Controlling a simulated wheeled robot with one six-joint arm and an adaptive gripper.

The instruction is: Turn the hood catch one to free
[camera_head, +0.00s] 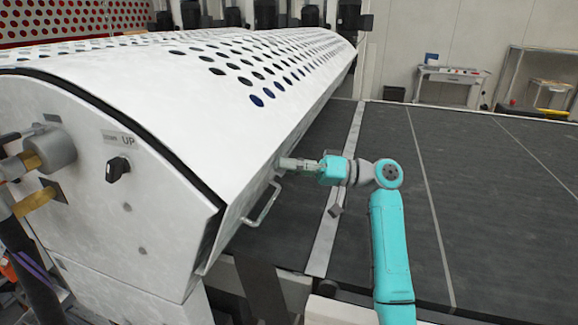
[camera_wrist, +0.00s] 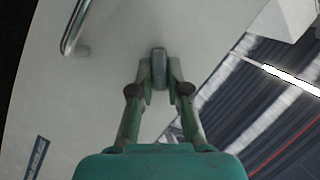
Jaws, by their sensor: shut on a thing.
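The white hood (camera_head: 190,95) with rows of round holes fills the left and middle of the head view. My gripper (camera_head: 284,164) reaches its front face from the right, just above the metal handle. In the wrist view my gripper (camera_wrist: 159,84) has its two fingers closed on a small grey catch (camera_wrist: 159,68) that stands out from the pale hood face (camera_wrist: 110,90). In the head view the catch is mostly hidden by the fingers. I cannot read which setting the catch is at.
A bent metal handle (camera_head: 263,204) is on the hood face below my gripper; it also shows in the wrist view (camera_wrist: 74,28). A black selector knob (camera_head: 117,169) marked UP is on the end panel. A wide dark belt (camera_head: 480,190) lies to the right.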

